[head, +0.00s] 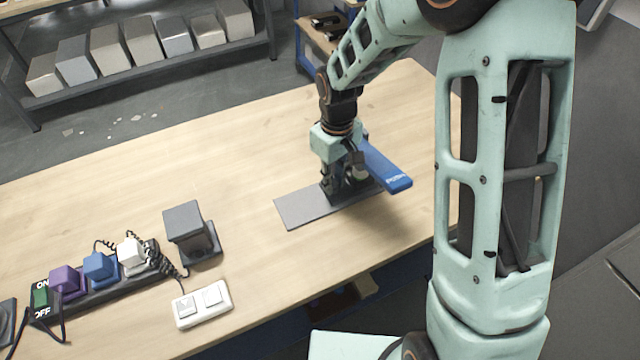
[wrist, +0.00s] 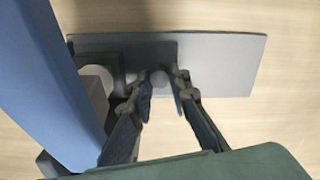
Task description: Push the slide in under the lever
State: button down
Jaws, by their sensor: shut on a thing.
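The blue lever (head: 385,166) juts out to the right of my gripper over a flat grey base plate (head: 298,209). In the wrist view the lever (wrist: 58,85) crosses the left side, and the plate (wrist: 225,66) runs to the right. A darker grey slide (wrist: 150,52) lies on the plate, with a small round knob (wrist: 158,77) between my fingers. A pale round part (wrist: 97,80) shows beside the lever. My gripper (head: 334,194) is down at the plate, its fingers (wrist: 162,82) shut on the slide's knob. In the head view it hides most of the slide.
A dark grey block on a stand (head: 184,222), a white double-switch box (head: 202,303) and a power strip with coloured plugs (head: 105,290) stand at the left front of the wooden table (head: 120,200). A shelf with boxes (head: 125,45) is behind. The table's middle is clear.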

jog(key=shift+w+d, duration=0.15)
jog(key=shift+d, duration=0.1)
jog(key=c, duration=1.8)
grip_release()
notch_tip(320, 180, up, 12)
jog(key=shift+r, duration=0.1)
